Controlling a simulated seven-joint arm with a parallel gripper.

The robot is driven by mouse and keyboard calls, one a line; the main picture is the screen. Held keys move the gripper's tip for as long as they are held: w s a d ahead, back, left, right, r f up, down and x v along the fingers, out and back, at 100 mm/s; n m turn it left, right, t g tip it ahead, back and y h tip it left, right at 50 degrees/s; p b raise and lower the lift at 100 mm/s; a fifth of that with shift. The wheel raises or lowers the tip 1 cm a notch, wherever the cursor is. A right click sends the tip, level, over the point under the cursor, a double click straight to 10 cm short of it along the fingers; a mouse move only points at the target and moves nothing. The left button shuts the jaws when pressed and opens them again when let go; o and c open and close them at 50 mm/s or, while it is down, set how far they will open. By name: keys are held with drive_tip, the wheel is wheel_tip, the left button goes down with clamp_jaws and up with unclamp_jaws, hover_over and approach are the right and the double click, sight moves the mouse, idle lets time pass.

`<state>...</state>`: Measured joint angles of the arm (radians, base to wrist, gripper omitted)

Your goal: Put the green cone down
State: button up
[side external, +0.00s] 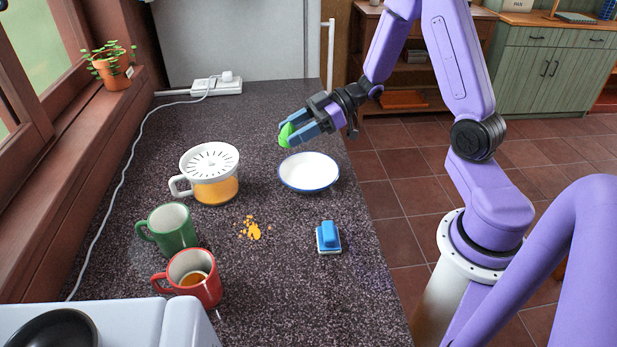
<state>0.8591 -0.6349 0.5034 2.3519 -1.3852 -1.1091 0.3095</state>
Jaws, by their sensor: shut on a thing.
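The green cone (286,134) is held at the fingertips of my gripper (298,129), above the counter behind the white bowl. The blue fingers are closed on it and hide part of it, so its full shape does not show. My gripper points left and a little down, and the cone appears to be clear of the counter. The shallow white bowl (309,171) with a blue rim stands just below and in front of the gripper in the picture, and looks empty.
A juicer (211,172) with orange liquid stands left of the bowl. A green mug (171,229), a red mug (190,277), an orange spill (253,230) and a blue brush or sponge (328,236) are nearer. A white cord runs along the left. The back counter (262,103) is clear.

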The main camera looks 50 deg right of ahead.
sight(314, 176)
drive_tip(key=shift+n+g+y, duration=0.3)
drive_tip(key=shift+n+g, duration=0.4)
drive_tip(key=shift+g, duration=0.1)
drive_tip(key=shift+s+d+f, duration=0.35)
drive_tip(key=shift+s+f, duration=0.25)
drive_tip(key=shift+f, duration=1.1)
drive_tip(key=shift+s+d+f, duration=0.4)
drive_tip(key=shift+s+f, duration=0.2)
drive_tip(key=shift+f, duration=1.05)
drive_tip(key=shift+s+d+f, duration=0.35)
drive_tip(key=shift+s+f, duration=0.25)
drive_tip(key=shift+f, duration=1.1)
drive_tip(key=shift+f, duration=0.15)
drive_tip(key=o, duration=0.7)
